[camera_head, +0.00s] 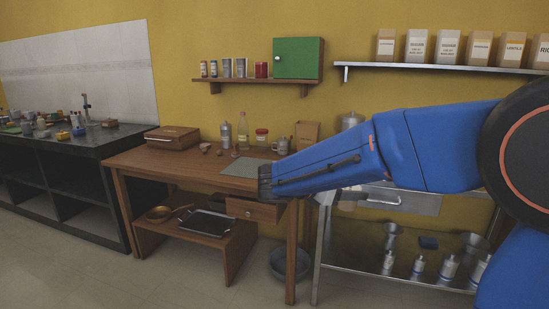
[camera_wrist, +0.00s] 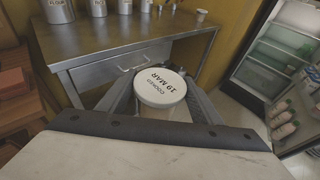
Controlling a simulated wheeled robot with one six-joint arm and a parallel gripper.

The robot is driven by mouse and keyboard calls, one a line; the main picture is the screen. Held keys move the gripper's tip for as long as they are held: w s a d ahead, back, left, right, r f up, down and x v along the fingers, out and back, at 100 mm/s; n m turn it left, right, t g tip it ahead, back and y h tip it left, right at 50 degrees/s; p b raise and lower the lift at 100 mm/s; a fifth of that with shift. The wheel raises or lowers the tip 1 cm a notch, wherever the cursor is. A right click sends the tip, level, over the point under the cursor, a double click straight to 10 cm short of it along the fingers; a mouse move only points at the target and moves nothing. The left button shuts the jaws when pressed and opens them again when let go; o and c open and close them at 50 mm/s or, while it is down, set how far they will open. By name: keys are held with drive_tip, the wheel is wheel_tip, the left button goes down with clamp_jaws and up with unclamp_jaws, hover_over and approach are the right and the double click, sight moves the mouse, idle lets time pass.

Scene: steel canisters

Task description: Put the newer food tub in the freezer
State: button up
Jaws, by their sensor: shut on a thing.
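My gripper (camera_wrist: 158,84) is shut on a round food tub (camera_wrist: 162,97) with a white lid. The lid faces the wrist camera and reads "COOKED 19 MAR". The tub sits between the two grey fingers, and its lower part is mostly hidden. In the head view my arm reaches in from the right, with its dark end (camera_head: 265,182) in front of the wooden table; the tub does not show there. An open cold cabinet (camera_wrist: 268,62) with lit shelves stands at the right of the wrist view; I cannot tell whether it is the freezer. No second tub is visible.
A steel table (camera_wrist: 125,57) with canisters and a drawer stands beyond the tub in the wrist view. The cabinet's open door (camera_wrist: 285,122) holds several bottles. In the head view, a wooden table (camera_head: 140,160) and a dark sink counter (camera_head: 60,148) stand left.

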drive_tip(key=w+d+f+n+t+y, duration=0.2)
drive_tip(key=w+d+f, duration=0.1)
drive_tip(key=w+f, duration=0.45)
drive_tip(key=w+d+f+n+t+y, duration=0.2)
drive_tip(key=w+f+n+t, duration=0.1)
drive_tip(key=w+f, duration=0.4)
drive_tip(key=w+d+f+n+t+y, duration=0.1)
drive_tip(key=w+f+n+y, duration=0.1)
drive_tip(key=f, duration=0.8)
drive_tip(key=w+d+f+n+t+y, duration=0.1)
drive_tip(key=w+f+n+y, duration=0.1)
drive_tip(key=f, duration=0.8)
drive_tip(key=shift+d+f+y, duration=0.15)
drive_tip(key=shift+f+y, duration=0.05)
drive_tip(key=shift+y, duration=0.2)
